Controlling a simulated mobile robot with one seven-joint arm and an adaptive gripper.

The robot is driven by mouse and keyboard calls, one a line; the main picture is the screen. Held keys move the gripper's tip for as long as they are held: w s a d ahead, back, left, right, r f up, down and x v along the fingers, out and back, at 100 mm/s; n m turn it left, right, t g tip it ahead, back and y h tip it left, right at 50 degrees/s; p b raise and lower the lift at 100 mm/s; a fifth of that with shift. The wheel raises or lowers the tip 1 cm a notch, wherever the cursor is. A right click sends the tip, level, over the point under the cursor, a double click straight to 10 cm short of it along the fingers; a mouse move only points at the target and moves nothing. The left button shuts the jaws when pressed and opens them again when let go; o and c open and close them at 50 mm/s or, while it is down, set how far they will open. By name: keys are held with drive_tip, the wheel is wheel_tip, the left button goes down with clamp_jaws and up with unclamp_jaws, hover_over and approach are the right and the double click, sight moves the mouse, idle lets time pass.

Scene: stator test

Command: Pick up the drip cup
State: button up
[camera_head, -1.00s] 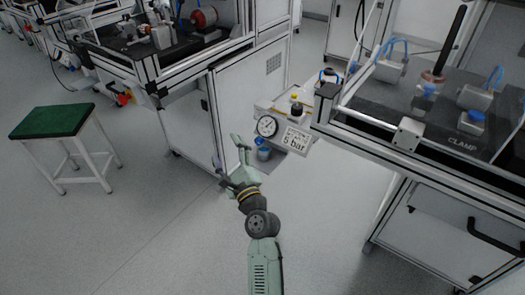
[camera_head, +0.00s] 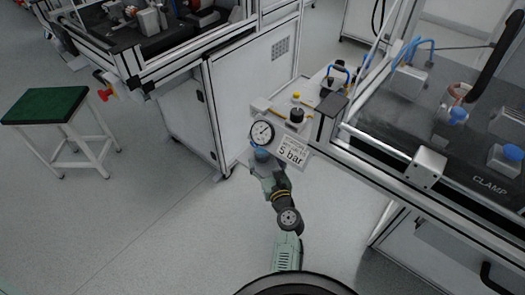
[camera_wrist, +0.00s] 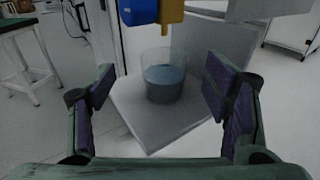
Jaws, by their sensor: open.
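The drip cup (camera_wrist: 164,80) is a clear cup with bluish liquid in it. In the wrist view it stands upright on a grey plate (camera_wrist: 150,127), beyond and between my fingers. My gripper (camera_wrist: 163,95) is open, with one finger pad on each side of the cup in the picture and clear gaps to both. In the head view my gripper (camera_head: 264,168) is just below the gauge, and the cup there is mostly hidden, with only a bluish bit (camera_head: 261,154) showing.
A blue part (camera_wrist: 138,11) and a yellow part (camera_wrist: 171,14) hang just above the cup. A pressure gauge (camera_head: 262,133) and a "5 bar" sign (camera_head: 292,153) sit close above my gripper. The clamp bench (camera_head: 455,150) stands at right, a green-topped stool (camera_head: 45,104) at left.

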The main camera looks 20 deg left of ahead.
drive_tip(key=x, duration=0.6)
drive_tip(key=shift+w+f, duration=0.25)
drive_tip(key=shift+w, duration=0.1)
drive_tip(key=shift+c, duration=0.2)
drive_tip(key=c, duration=1.2)
drive_tip(key=shift+o, duration=0.2)
